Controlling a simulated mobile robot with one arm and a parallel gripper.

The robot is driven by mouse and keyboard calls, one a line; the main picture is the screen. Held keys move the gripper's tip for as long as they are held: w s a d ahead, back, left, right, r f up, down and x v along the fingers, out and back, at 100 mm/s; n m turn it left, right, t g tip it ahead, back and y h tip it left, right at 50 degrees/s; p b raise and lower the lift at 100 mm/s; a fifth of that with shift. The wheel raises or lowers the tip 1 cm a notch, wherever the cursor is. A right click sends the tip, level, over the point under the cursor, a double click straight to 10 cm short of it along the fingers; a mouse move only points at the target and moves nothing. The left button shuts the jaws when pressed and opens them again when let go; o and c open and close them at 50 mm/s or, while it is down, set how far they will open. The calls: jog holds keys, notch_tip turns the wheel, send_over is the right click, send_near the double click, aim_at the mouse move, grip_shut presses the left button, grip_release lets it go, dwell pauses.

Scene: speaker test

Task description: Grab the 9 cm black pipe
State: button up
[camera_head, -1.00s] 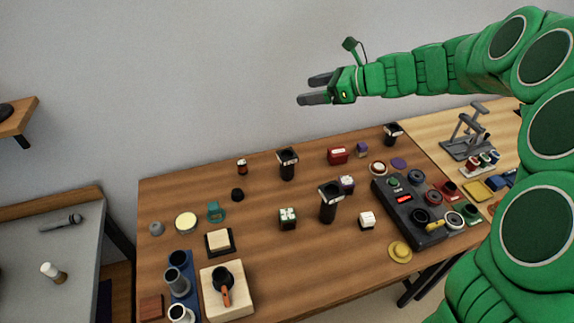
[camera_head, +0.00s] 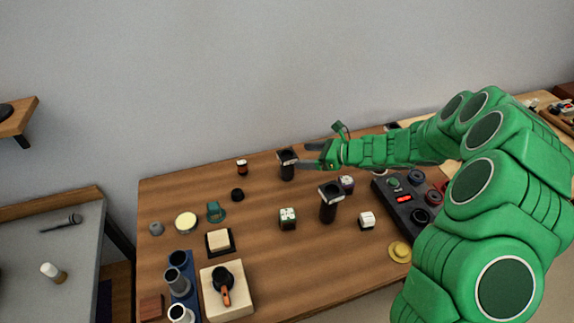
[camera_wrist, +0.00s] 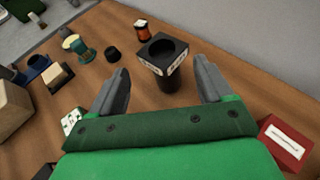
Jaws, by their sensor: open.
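A black pipe (camera_head: 287,170) with a square, pale-labelled collar stands upright at the back middle of the wooden table. A second black pipe (camera_head: 329,207) stands nearer the front. A third at the back right is mostly hidden behind my arm. The label lengths are too small to read. My gripper (camera_head: 302,155) is open and empty, just right of the back-middle pipe. In the wrist view this black pipe (camera_wrist: 164,52) stands ahead, between the lines of the two spread fingers, with no clear contact.
A small orange-and-black jar (camera_wrist: 142,30) and a black cap (camera_wrist: 113,54) stand beyond the pipe. A red box (camera_wrist: 287,143) lies at the lower right of the wrist view. A white-and-green cube (camera_head: 288,219) stands in front. A dark control panel (camera_head: 405,207) is at right.

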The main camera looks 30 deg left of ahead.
aim_at(287, 165)
notch_tip(287, 165, down, 5)
jog(key=shift+r, duration=0.1)
jog(key=shift+w+x, duration=0.2)
jog(key=shift+x, duration=3.7)
jog(key=c, duration=1.1)
jog(key=shift+o, duration=0.2)
